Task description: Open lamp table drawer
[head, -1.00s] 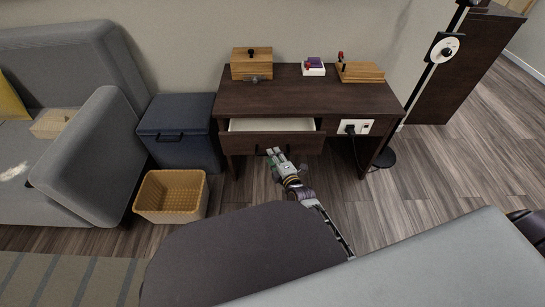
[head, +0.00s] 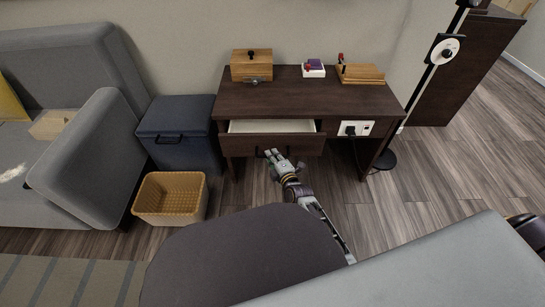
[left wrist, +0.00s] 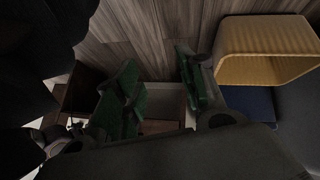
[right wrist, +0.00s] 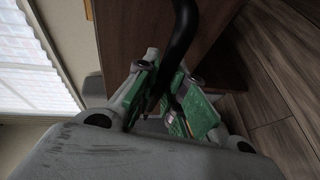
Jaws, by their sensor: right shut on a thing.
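The lamp table (head: 305,100) is a dark brown desk against the wall. Its drawer (head: 271,145) is partly pulled out, and the pale inside shows behind the front. My right gripper (head: 274,156) is at the drawer front, shut on the black drawer handle (head: 262,153). In the right wrist view, the dark handle (right wrist: 184,35) runs between the green-padded fingers. My left gripper (left wrist: 160,88) shows only in the left wrist view, with its fingers apart and nothing seen between them.
A yellow basket (head: 170,212) and a dark blue box (head: 178,142) stand left of the table, beside the grey sofa (head: 85,175). A floor lamp (head: 429,75) stands at the right.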

